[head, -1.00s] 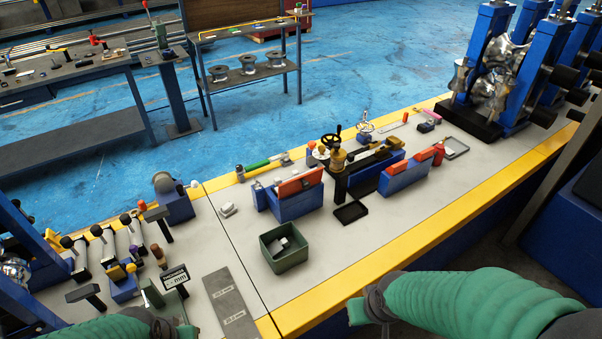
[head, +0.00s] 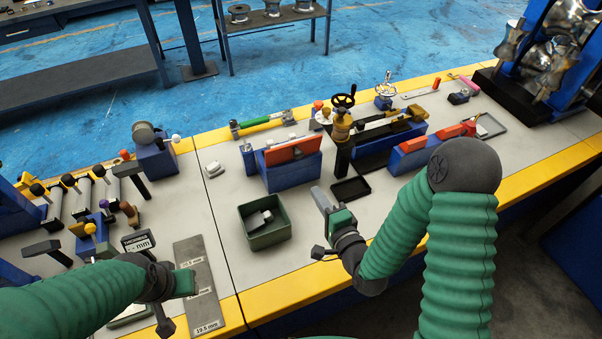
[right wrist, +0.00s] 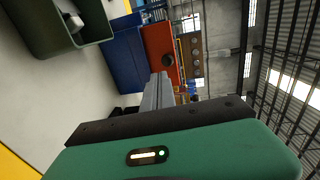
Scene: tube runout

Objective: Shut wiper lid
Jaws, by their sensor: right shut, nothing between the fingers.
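An orange-red lid (head: 290,150) stands tilted up on a blue box (head: 292,178) in the middle of the bench. I take it to be the wiper lid. In the right wrist view the lid (right wrist: 158,42) shows a dark round knob, beside the blue box (right wrist: 124,60). My right gripper (head: 318,196) is shut and empty, in front of the box and to its right, apart from the lid in the head view. Its fingers (right wrist: 158,88) point towards the lid in the right wrist view. My left gripper (head: 190,283) is at the lower left, over a grey plate; its fingers are unclear.
A green bin (head: 265,238) with a pale part inside stands just left of my right gripper. A black tray (head: 351,190) lies right of it. A brass valve device (head: 342,128) and a second blue box (head: 410,158) with red blocks stand further right.

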